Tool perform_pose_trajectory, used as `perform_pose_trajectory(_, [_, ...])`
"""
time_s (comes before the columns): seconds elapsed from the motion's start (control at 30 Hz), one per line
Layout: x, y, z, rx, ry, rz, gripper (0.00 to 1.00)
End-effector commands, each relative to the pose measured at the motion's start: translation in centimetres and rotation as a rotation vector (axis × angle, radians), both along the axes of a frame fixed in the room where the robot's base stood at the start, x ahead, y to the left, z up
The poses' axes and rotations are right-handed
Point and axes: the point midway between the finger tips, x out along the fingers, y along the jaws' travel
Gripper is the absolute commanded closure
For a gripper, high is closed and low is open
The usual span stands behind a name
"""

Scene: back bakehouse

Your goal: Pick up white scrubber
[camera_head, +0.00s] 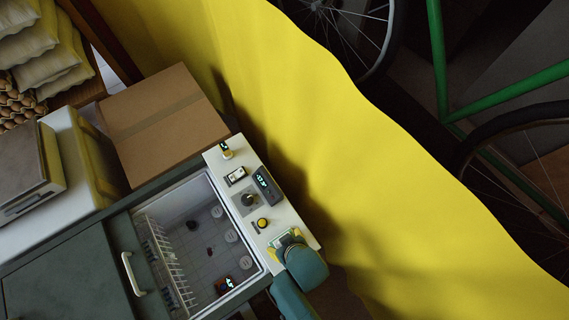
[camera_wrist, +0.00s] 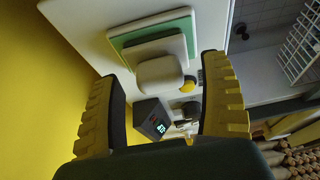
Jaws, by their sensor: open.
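The white scrubber (camera_wrist: 160,76) lies on a white ledge. In the wrist view it has a rounded white grip on a pale block with a green layer beneath. In the head view the scrubber (camera_head: 283,240) shows only partly, at the ledge's near end, with my gripper covering some of it. My gripper (camera_wrist: 164,72) is open, its two yellow ribbed fingers apart on either side of the scrubber's grip in the picture. In the head view my gripper (camera_head: 287,242) is over the scrubber. I cannot tell whether a finger touches it.
The white ledge (camera_head: 228,180) also carries a dark digital display (camera_head: 268,186), a dark knob (camera_head: 248,200) and a yellow button (camera_head: 262,223). Left of it is an open white-lined chest (camera_head: 190,205) with a wire rack (camera_head: 166,262). A cardboard box (camera_head: 160,115) stands beyond. A yellow sheet (camera_head: 330,150) hangs right.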

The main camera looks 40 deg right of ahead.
Motion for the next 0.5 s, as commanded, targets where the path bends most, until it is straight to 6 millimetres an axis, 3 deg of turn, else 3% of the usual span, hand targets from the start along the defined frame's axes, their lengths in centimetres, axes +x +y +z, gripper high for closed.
perform_pose_trajectory(0.1, [0.36, -0.05, -0.93, 0.0, 0.0, 0.0, 0.22])
perform_pose_trajectory(0.3, [0.35, -0.05, -0.97, 0.0, 0.0, 0.0, 0.22])
perform_pose_trajectory(0.5, [0.35, -0.04, -0.94, 0.0, 0.0, 0.0, 0.6])
